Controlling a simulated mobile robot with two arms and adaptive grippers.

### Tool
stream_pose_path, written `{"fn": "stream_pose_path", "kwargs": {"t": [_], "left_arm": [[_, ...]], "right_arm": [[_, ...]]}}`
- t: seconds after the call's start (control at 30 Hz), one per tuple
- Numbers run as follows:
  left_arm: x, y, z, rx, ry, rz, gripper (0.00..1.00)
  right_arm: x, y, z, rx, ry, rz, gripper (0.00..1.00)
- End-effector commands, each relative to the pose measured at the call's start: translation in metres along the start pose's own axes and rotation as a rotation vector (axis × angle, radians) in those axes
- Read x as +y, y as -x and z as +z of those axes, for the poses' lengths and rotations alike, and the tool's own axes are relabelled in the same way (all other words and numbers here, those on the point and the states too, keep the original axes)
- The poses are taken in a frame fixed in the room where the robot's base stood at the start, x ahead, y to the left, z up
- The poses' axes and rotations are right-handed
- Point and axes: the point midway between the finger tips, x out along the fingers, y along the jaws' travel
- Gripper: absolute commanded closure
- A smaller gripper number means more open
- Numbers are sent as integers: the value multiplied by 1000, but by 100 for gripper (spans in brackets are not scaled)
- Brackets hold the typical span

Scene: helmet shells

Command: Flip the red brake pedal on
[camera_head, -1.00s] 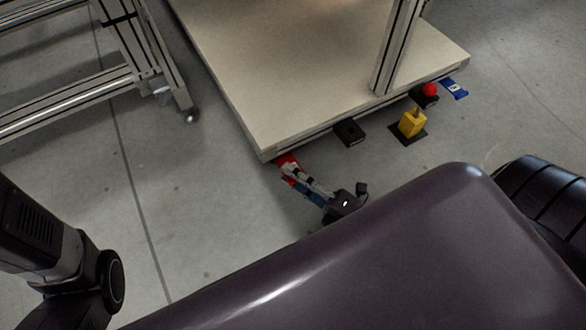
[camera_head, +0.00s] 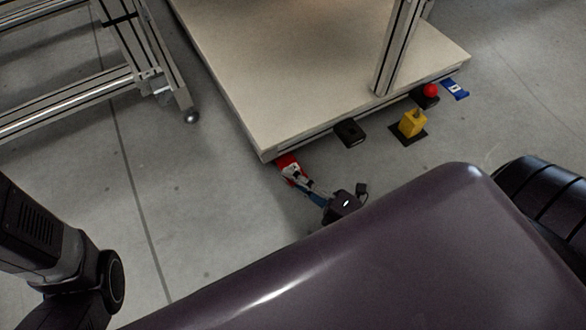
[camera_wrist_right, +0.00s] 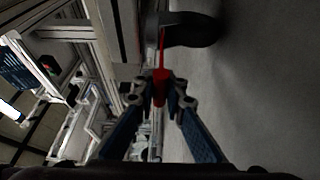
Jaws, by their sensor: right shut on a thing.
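The red brake pedal (camera_head: 286,160) is at the near left corner of the pale platform, low beside its edge. In the right wrist view it is a thin red bar (camera_wrist_right: 161,58) running down between the fingertips. My right gripper (camera_head: 293,176) reaches it from the lower right, and its fingers (camera_wrist_right: 160,88) are shut on the pedal's red end. The fingers and platform edge hide part of the pedal in the head view. My left arm shows at the lower left, but its gripper is out of view.
The pale platform (camera_head: 300,70) carries a metal post (camera_head: 398,45). Along its near edge are a black block (camera_head: 349,132), a yellow block (camera_head: 412,122), a red ball (camera_head: 431,90) and a blue piece (camera_head: 454,88). A dark curved part (camera_wrist_right: 190,30) is near the pedal. Floor on the left is open.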

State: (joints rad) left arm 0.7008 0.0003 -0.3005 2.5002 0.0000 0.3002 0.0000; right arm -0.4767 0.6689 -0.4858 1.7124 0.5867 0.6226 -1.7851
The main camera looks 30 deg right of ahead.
Motion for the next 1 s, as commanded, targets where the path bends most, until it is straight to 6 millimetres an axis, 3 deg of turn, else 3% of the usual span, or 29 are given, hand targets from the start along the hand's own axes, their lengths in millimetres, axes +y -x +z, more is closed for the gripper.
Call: {"fn": "stream_pose_path", "kwargs": {"t": [0.67, 0.7, 0.87, 1.0], "left_arm": [[-1, -2, 1, -1, -1, 0, 54], [-1, -2, 1, -1, -1, 0, 54], [-1, -2, 1, -1, -1, 0, 54], [-1, -2, 1, -1, -1, 0, 54]], "right_arm": [[-10, 1, 3, -4, 45, 101, 100], [-10, 1, 3, -4, 45, 101, 89], [-10, 0, 2, -2, 45, 102, 72], [-10, 0, 1, -1, 44, 103, 72]]}}
